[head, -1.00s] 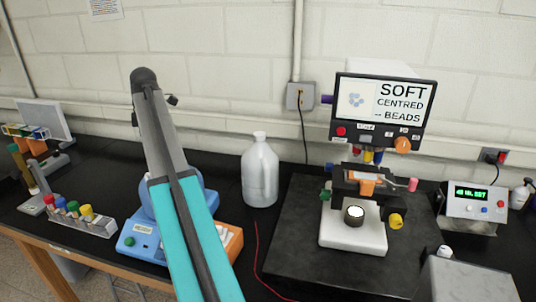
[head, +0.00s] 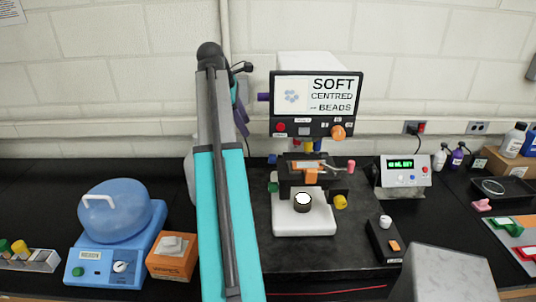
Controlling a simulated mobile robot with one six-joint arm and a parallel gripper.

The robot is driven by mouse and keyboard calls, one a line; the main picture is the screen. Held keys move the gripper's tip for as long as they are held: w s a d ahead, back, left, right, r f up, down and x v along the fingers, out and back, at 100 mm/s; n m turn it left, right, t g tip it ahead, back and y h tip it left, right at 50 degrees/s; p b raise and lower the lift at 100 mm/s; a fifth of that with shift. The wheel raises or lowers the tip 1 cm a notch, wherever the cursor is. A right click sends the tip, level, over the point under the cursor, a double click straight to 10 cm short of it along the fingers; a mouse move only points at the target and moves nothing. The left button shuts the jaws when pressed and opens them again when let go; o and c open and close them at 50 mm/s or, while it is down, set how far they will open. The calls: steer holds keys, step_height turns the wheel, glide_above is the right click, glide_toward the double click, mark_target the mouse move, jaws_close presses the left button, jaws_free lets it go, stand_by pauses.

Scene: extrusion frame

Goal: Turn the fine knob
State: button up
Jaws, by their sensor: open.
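The microscope (head: 310,226) stands on the dark bench right of my arm, with a white base and a screen on top. It bears several coloured knobs: a yellow knob (head: 340,202) at the lower right, a green knob (head: 272,187) at the left, a pink knob (head: 351,166) at the right and an orange knob (head: 338,132) under the screen. No readable label shows which is the fine knob. My gripper (head: 241,118) shows only partly behind my raised arm, left of the screen. It is open and apart from the knobs.
A blue centrifuge (head: 115,210) and an orange box (head: 173,258) stand left of my arm. A display unit (head: 403,176) and a small black control box (head: 384,240) stand right of the microscope. A grey block (head: 446,275) is at the front right.

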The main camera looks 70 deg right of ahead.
mark_target(272, 159)
steer(key=s, duration=0.1)
steer(key=s+f+g, duration=0.1)
steer(key=s, duration=0.1)
steer(key=shift+a+f, duration=0.15)
steer(key=shift+a, duration=0.05)
steer(key=p+x, duration=0.4)
steer(key=x, duration=0.9)
steer(key=shift+d+f, duration=0.15)
steer(key=shift+f, duration=0.2)
stand_by(0.3)
steer(key=shift+c, duration=0.6)
steer(key=c, duration=0.9)
steer(key=shift+c, duration=0.2)
